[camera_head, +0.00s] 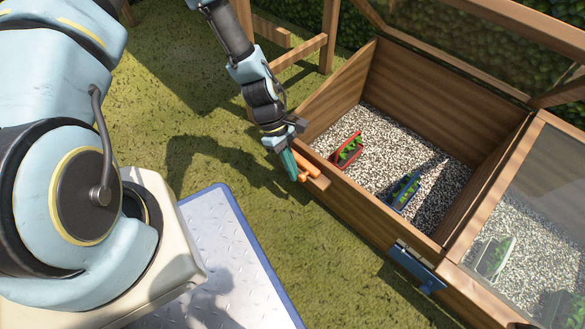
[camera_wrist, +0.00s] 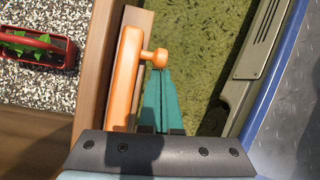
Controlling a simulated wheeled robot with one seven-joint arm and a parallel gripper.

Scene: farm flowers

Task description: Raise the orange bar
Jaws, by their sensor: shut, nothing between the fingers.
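The orange bar (camera_head: 309,168) is on the outer front side of the wooden planter box, near its left corner. In the wrist view the orange bar (camera_wrist: 124,82) runs lengthwise along the wood, with a round knob sticking out to the right near its far end. My gripper (camera_head: 291,166) has teal fingers, close together, beside the bar. In the wrist view my gripper (camera_wrist: 162,75) has its fingertips right by the knob, on the outer side of the bar. Nothing shows between the fingers. I cannot tell whether the tips touch the knob.
The open wooden box (camera_head: 330,105) holds gravel, a red planter (camera_head: 347,150) and a blue planter (camera_head: 404,190) with green plants. A blue latch (camera_head: 416,268) is on the front wall. A glazed lid (camera_head: 525,215) covers the right section. Grass (camera_head: 180,90) lies left of the box.

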